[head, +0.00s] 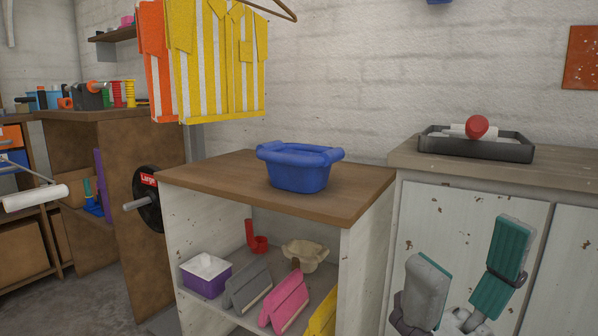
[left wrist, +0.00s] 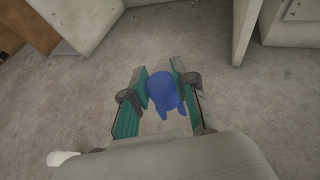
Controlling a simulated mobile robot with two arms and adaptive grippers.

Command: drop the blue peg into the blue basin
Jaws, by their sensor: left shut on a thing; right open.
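The blue basin (head: 300,172) stands upright on the wooden top of an open white shelf unit (head: 225,175) in the head view. Its inside is mostly hidden from this low angle. In the left wrist view my left gripper (left wrist: 159,70) is shut on the blue peg (left wrist: 162,92), which sits between the teal finger pads above grey floor. The left gripper and the peg do not show in the head view. My right gripper (head: 463,272) is open and empty, in front of the white cabinet at lower right.
The unit's lower shelf holds a purple box (head: 206,276), a pink folded sign (head: 286,303) and other items. A dark tray (head: 475,147) with a red-ended roller lies on the right counter. Striped shirts (head: 215,60) hang behind at left. The wooden top beside the basin is clear.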

